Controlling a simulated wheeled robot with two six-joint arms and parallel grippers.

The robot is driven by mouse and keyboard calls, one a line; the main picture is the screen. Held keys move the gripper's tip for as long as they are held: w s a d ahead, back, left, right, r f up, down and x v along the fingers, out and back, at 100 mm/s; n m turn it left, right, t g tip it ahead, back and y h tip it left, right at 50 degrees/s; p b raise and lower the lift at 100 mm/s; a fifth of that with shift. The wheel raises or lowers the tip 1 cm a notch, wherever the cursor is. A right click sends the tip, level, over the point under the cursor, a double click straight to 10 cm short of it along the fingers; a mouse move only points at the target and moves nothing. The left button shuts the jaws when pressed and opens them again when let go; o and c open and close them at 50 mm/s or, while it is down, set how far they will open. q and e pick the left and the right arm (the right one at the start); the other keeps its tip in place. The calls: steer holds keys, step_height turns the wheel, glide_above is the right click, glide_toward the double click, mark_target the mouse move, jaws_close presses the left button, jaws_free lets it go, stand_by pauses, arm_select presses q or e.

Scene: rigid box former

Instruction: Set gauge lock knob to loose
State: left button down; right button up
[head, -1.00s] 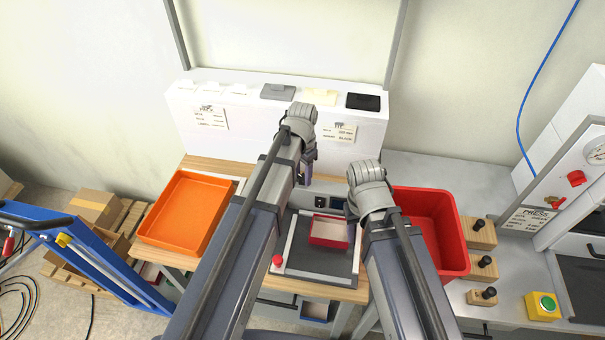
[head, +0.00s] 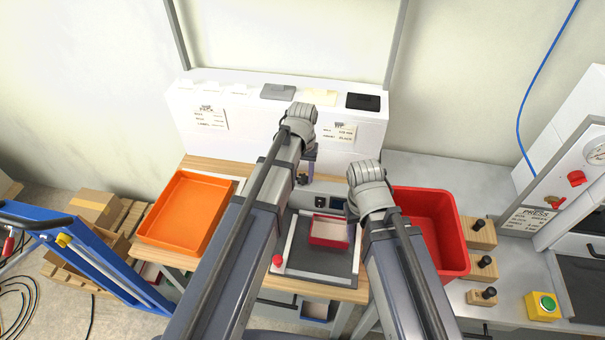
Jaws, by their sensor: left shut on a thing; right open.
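The box former (head: 330,262) stands on the wooden bench in front of me, with a red and white box (head: 328,232) in its dark bed. A small dark knob (head: 302,179), which I take for the gauge lock knob, shows behind the bed. My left gripper (head: 304,173) reaches down to it and is shut on it; the wrist hides most of the fingers, and the knob's setting is too small to read. My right gripper (head: 351,213) is open beside the box's right side, mostly hidden by its own wrist.
An orange tray (head: 158,238) lies left of the former and a red bin (head: 463,262) stands right of it. A lever with a red ball (head: 277,261) is at the former's front left. A white shelf block (head: 250,140) with cards stands behind. Several black-knobbed wooden blocks (head: 482,235) stand right.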

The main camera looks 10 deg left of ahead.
mark_target(302, 177)
stand_by(0.5)
arm_select(q)
steer(key=shift+c, duration=1.9)
jaws_free()
step_height(302, 177, up, 8)
steer(key=p, duration=0.8)
steer(key=shift+f, duration=0.15)
